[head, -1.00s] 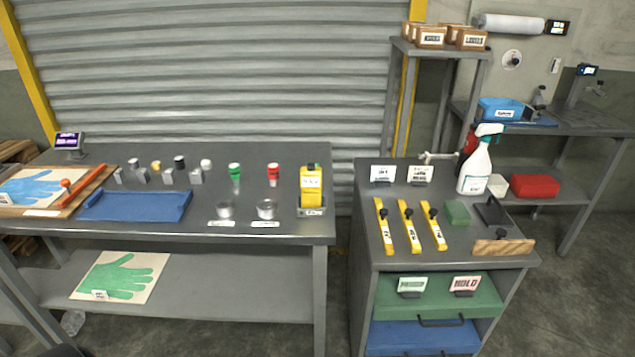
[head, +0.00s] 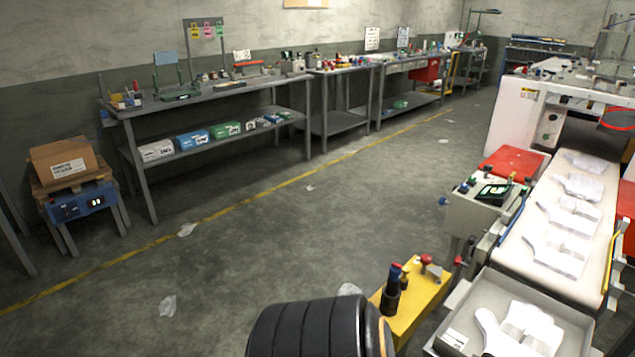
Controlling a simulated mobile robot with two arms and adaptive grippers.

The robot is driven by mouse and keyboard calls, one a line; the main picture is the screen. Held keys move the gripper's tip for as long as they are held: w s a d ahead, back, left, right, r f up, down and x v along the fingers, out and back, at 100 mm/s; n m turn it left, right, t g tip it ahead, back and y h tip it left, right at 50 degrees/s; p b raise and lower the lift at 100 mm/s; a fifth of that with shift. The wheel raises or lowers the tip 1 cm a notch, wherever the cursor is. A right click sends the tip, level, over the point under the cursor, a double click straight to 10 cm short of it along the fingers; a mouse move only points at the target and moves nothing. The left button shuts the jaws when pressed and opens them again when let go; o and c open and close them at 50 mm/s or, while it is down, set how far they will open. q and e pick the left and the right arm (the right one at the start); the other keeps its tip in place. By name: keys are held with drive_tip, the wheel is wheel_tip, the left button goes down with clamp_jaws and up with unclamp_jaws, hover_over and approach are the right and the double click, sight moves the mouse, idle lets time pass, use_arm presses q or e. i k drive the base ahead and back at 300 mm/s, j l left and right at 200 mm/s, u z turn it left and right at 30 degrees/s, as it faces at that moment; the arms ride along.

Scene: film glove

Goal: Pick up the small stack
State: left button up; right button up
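I cannot make out which thing is the small stack. White film gloves (head: 520,328) lie in a grey tray (head: 560,312) at the bottom right, partly cut off by the picture edge; whether they are stacked is unclear. More flat white gloves (head: 558,252) lie in a row along a pale conveyor belt (head: 540,208) behind the tray. Neither of my grippers shows in the head view.
A yellow block (head: 425,296) with knobs stands left of the tray. A black ribbed cylinder (head: 310,328) fills the bottom middle. A long workbench (head: 215,92) with boxes lines the wall. Open floor (head: 270,240) with plastic scraps lies between.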

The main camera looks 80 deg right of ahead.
sight(565, 255)
drive_tip(key=z, duration=4.25)
